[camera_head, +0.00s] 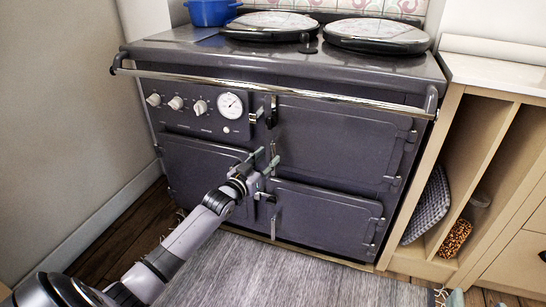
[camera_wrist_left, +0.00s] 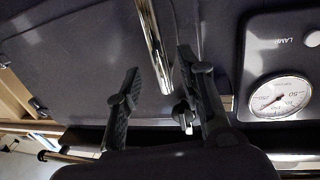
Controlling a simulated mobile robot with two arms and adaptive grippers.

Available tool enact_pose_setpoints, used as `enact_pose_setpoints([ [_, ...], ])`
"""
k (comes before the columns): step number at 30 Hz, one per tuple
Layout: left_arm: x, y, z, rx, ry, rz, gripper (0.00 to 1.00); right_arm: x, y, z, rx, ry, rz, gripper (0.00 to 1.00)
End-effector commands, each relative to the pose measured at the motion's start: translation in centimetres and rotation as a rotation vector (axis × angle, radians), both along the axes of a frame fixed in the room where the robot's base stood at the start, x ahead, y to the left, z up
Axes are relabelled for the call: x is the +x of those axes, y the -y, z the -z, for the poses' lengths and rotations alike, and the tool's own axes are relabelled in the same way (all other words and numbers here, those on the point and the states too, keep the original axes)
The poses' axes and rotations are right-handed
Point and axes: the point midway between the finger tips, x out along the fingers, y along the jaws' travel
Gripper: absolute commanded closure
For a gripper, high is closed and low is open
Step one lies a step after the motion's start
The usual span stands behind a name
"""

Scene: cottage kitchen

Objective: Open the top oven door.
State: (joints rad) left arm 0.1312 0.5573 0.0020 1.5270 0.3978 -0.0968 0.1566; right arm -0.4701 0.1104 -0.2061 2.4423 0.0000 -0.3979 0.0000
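The top oven door (camera_head: 335,137) is the dark upper right door of the range cooker and looks closed. A chrome bar handle (camera_head: 274,148) hangs at its left edge, below a dark latch (camera_head: 271,113). My left gripper (camera_head: 265,159) is open in front of this edge. In the left wrist view the fingers of my left gripper (camera_wrist_left: 162,98) stand apart, with the chrome handle (camera_wrist_left: 153,45) showing between them. Contact cannot be told.
A chrome rail (camera_head: 270,86) runs across the cooker front above the door. Knobs and a round gauge (camera_head: 230,105) are left of it. A lower door (camera_head: 325,217) lies beneath. Wooden shelving (camera_head: 455,130) stands close on the right. A grey rug (camera_head: 290,280) covers the floor.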

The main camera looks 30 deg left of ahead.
Motion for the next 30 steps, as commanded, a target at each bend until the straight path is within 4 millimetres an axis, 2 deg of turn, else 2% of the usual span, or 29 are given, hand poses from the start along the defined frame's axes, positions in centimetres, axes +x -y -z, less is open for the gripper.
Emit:
enact_pose_setpoints([
  [6,2.8,-0.2,0.1,0.002,0.002,-0.001,0.65,-0.1,-0.5,-3.7,0.055,0.21,-0.013,0.47],
  [12,3.9,-0.2,0.0,0.002,0.001,0.0,0.65,-0.6,-0.7,-5.7,0.083,0.312,-0.019,0.47],
  [23,4.2,-0.2,-0.1,0.001,0.0,0.0,0.65,-0.7,-0.7,-6.2,0.089,0.335,-0.02,0.47],
  [30,4.2,-0.2,0.0,0.001,0.0,0.0,0.81,-0.7,-0.7,-6.2,0.089,0.334,-0.019,0.47],
])
